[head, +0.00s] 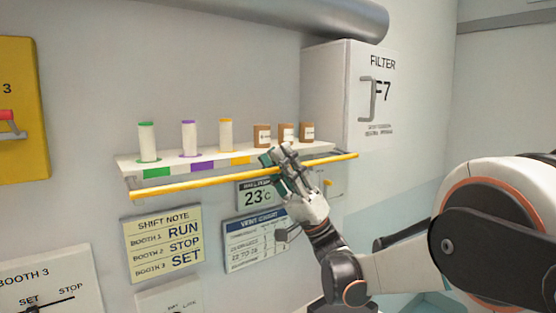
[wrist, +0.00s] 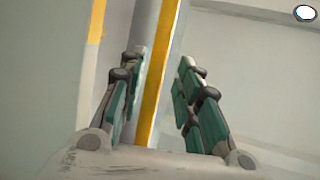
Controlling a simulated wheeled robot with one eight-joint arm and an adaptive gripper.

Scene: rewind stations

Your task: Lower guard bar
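The yellow guard bar (head: 200,183) runs along the front of the white wall shelf, a little below the shelf's front edge. My gripper (head: 277,157) is at the bar, right of its middle. In the wrist view the guard bar (wrist: 158,70) passes between the two fingers of my gripper (wrist: 163,85). The fingers are apart, with gaps on both sides of the bar. The part of the bar behind the fingers is hidden in the head view.

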